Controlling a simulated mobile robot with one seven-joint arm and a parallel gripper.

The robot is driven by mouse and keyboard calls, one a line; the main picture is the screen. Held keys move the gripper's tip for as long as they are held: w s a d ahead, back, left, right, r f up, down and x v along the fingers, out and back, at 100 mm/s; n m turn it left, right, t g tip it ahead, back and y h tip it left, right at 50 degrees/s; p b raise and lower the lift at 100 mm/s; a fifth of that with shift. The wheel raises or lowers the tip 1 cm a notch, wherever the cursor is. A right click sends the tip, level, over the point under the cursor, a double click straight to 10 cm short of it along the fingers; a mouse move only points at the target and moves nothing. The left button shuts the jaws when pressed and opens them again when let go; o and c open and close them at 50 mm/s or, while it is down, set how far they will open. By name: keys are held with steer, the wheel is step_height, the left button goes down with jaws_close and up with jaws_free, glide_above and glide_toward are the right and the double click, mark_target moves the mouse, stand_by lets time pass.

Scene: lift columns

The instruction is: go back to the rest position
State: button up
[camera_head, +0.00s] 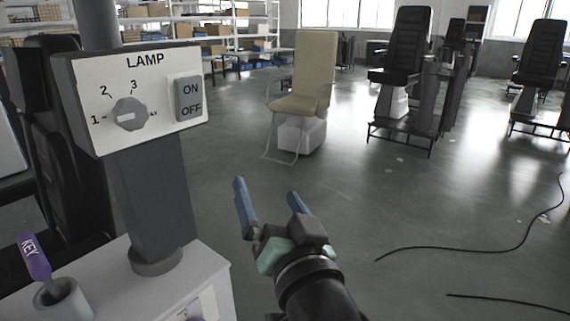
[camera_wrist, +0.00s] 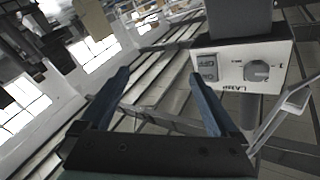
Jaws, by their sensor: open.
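My gripper (camera_head: 268,208) is open and empty, with its two blue fingers apart, over the floor to the right of the lamp panel. In the wrist view my gripper (camera_wrist: 163,105) also shows open with nothing between the fingers. The lamp panel (camera_head: 150,75) is a white box on a dark column, with a rotary knob (camera_head: 130,114) and an ON/OFF switch (camera_head: 188,98). The gripper is apart from the panel. The panel (camera_wrist: 232,75) appears upside down at the right in the wrist view, beyond the right finger.
A white cabinet (camera_head: 190,270) bears the column and a grey cup (camera_head: 62,300) holding a purple KEY tag (camera_head: 34,257). A beige chair (camera_head: 303,75) and black chairs (camera_head: 405,45) stand behind. Black cables (camera_head: 450,248) lie on the floor at right; the middle floor is clear.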

steer(key=s+d+r+n+t+h+p, duration=0.1)
steer(key=s+r+t+h, duration=0.15)
steer(key=s+r, duration=0.45)
steer(key=s+r+t+h, duration=0.1)
steer(key=s+r+t, duration=0.25)
steer(key=r, duration=0.85)
steer(key=s+d+r+n+t+h+p, duration=0.15)
steer(key=s+r+t, duration=0.3)
steer(key=r, duration=0.45)
step_height(320, 180, up, 18)
steer(key=p, duration=1.7)
steer(key=shift+w+a+f+m+g+h, duration=0.15)
steer(key=shift+a+f+m+g+h, duration=0.1)
steer(key=shift+m+g+h, duration=0.15)
